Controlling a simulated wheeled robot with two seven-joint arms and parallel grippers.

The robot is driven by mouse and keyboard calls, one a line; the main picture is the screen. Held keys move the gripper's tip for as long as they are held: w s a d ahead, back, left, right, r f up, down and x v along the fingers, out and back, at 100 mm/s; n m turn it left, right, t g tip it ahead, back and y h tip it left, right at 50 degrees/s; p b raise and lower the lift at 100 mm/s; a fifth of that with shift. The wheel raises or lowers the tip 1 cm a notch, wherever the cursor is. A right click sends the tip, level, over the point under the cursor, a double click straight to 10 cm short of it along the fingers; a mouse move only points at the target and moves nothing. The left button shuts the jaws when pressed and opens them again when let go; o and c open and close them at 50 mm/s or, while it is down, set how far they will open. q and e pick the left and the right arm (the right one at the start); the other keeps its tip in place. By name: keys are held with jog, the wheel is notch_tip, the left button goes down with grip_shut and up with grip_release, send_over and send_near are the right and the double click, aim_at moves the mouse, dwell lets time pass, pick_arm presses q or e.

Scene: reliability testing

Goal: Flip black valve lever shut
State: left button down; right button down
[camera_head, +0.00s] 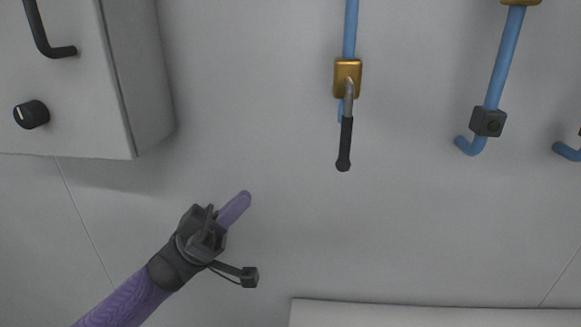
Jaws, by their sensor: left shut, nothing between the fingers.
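A valve lever with a black grip (345,143) hangs down from a brass valve body (347,77) on a blue pipe (351,28), at the upper middle of the head view. The lever has a grey metal neck and points almost straight down. My left gripper (240,203) comes in from the lower left. Its purple fingers are shut with nothing between them, and they point up and to the right. The fingertips are to the left of the lever and lower than its end, clear of it. My right gripper does not show.
A grey cabinet (60,100) with a black handle (50,40) and a black knob (31,114) is at the upper left. Another blue pipe (505,55) with a dark block (487,121) is at right. A pale ledge (430,314) runs along the bottom.

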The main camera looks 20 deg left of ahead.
pick_arm(q)
jog(key=p, duration=0.4)
send_near(346, 125)
notch_tip(346, 125, up, 3)
jog(key=d, duration=0.1)
jog(key=w+d, duration=0.2)
jog(key=shift+w+d+f+p, duration=0.2)
jog(key=shift+f+p, duration=0.1)
